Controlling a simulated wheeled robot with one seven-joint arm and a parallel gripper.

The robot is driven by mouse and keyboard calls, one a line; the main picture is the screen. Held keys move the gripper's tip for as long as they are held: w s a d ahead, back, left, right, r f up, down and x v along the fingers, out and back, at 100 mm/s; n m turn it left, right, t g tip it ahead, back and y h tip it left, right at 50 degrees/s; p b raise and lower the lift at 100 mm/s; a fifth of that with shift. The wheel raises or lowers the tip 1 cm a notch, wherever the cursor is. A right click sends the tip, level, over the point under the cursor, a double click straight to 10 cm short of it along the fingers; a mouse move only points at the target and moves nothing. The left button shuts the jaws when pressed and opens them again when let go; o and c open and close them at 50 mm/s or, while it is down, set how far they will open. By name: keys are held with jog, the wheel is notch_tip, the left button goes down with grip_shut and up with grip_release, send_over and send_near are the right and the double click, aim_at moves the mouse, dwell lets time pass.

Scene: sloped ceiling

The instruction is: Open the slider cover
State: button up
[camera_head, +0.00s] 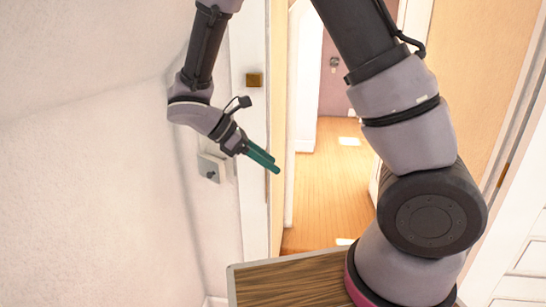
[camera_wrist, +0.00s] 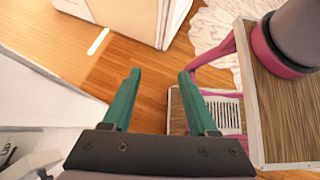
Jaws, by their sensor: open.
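My gripper (camera_head: 270,164) is in front of the white wall by the doorway, its green fingers pointing down and right. In the wrist view my gripper (camera_wrist: 159,78) has its two fingers spread apart with nothing between them, over the wooden floor. A pale square wall plate (camera_head: 211,168) with a small dark knob is on the wall just below and left of the gripper, apart from its fingertips. I cannot tell whether this plate is the slider cover. No other slider cover is recognizable.
A door frame (camera_head: 252,130) with a small brass plate (camera_head: 254,80) stands beside the gripper. The doorway opens onto a wooden floor (camera_head: 335,180). A white fluffy rug (camera_wrist: 218,25) lies at the upper right of the wrist view.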

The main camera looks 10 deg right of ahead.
jog(key=shift+s+d+r+m+g+y, duration=0.1)
jog(key=shift+d+r+m+g+y, duration=0.2)
jog(key=shift+d+r+m+y, duration=0.35)
jog(key=shift+a, duration=0.1)
